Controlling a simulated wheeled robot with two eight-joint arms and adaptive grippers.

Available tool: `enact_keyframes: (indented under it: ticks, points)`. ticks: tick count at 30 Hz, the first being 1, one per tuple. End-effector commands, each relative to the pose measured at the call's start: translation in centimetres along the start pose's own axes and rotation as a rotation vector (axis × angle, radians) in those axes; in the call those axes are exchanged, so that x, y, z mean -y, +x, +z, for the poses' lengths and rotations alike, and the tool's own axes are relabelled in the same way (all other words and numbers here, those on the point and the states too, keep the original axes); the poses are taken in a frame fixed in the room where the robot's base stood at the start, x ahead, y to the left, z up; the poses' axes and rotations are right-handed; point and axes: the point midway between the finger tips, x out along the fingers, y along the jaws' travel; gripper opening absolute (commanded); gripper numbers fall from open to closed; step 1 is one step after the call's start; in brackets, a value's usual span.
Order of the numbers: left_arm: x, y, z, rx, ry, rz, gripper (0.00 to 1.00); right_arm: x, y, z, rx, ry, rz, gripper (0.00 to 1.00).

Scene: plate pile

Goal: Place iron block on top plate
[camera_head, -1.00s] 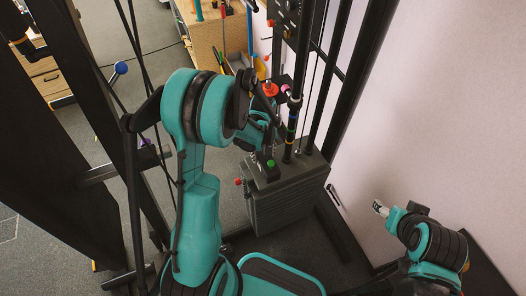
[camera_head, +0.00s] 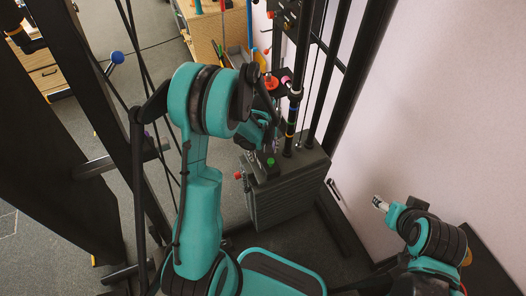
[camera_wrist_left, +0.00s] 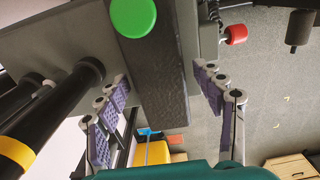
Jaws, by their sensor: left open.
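The iron block, a dark bar with a round green knob, sits at the top of the pile in the head view (camera_head: 264,168). In the left wrist view the block (camera_wrist_left: 160,85) lies between the two fingers of my open left gripper (camera_wrist_left: 165,100), with a visible gap on each side. In the head view my left gripper (camera_head: 272,142) is just above the block, partly hidden by my arm. The grey plate pile (camera_head: 290,200) stands below, and its top plate (camera_head: 306,163) is partly covered. My right arm's end (camera_head: 380,204) is at the right, its jaws unclear.
Black upright posts (camera_head: 301,75) rise through the pile, close beside my left gripper. A red knob (camera_head: 239,175) sticks out at the pile's left; it also shows in the wrist view (camera_wrist_left: 236,34). A wooden workbench (camera_head: 213,30) is behind. A pale wall (camera_head: 430,110) borders the right.

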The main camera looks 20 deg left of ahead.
Motion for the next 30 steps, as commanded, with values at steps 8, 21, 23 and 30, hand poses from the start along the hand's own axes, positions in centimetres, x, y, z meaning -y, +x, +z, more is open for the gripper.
enact_keyframes:
  ticks: [8, 21, 23, 30]
  points:
    - [0.0, -3.9, 0.1, 0.000, 0.000, 0.000, 0.68, 0.0, -1.5, -1.1, 0.000, 0.000, 0.000, 0.59]
    - [0.0, -11.8, 0.0, 0.000, 0.000, 0.000, 0.68, 0.0, -3.6, -2.6, 0.000, 0.000, 0.000, 0.59]
    - [0.0, -12.2, 0.1, -0.001, 0.002, 0.001, 0.68, 0.0, -3.6, -2.6, 0.000, 0.000, 0.000, 0.59]
    - [0.6, -16.9, 2.3, -0.079, 0.137, 0.062, 0.68, 0.0, -3.6, -2.6, 0.000, 0.000, 0.000, 0.59]
